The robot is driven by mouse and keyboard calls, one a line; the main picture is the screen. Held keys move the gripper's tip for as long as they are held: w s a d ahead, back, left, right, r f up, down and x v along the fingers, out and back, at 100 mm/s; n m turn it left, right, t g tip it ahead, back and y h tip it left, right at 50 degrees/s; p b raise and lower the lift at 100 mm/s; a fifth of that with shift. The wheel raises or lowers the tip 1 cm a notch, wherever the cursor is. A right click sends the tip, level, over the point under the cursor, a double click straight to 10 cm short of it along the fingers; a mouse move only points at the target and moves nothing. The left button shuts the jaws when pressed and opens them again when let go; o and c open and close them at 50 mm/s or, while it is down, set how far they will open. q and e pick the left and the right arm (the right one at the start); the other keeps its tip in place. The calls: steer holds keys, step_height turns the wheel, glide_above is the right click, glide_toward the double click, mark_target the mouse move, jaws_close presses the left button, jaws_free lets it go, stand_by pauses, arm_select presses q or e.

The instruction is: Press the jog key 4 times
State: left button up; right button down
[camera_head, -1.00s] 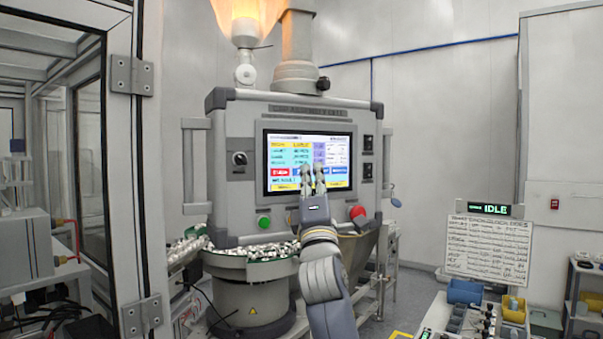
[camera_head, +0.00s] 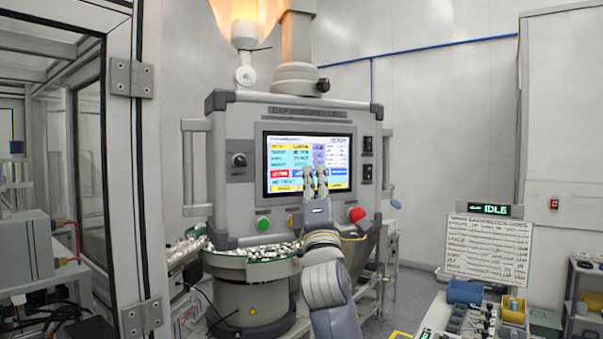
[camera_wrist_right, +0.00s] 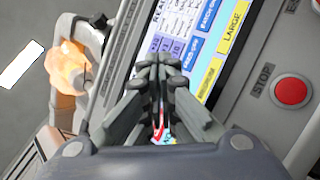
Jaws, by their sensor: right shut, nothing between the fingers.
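The control panel (camera_head: 300,117) stands in the middle of the head view with a lit touchscreen (camera_head: 335,142) of coloured rows and buttons. My right gripper (camera_head: 314,172) is shut and empty, its fingertips in front of the lower middle of the screen. In the right wrist view the closed fingertips (camera_wrist_right: 160,65) lie over the screen (camera_wrist_right: 207,40), beside blue and yellow buttons. I cannot tell whether they touch it. The jog key cannot be read; the fingers cover part of the screen. My left gripper is out of view.
A red stop button (camera_head: 356,214) sits below the screen at right; it also shows in the wrist view (camera_wrist_right: 291,91). A green button (camera_head: 263,223) and a dark knob (camera_head: 239,160) are at left. A bowl of caps (camera_head: 262,252) stands below. An IDLE sign (camera_head: 489,209) is at right.

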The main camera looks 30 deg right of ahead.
steer(key=shift+y, duration=0.3)
steer(key=s, duration=0.1)
steer(key=s+p, duration=0.1)
steer(key=s, duration=0.3)
steer(key=shift+a, duration=0.25)
stand_by(3.8)
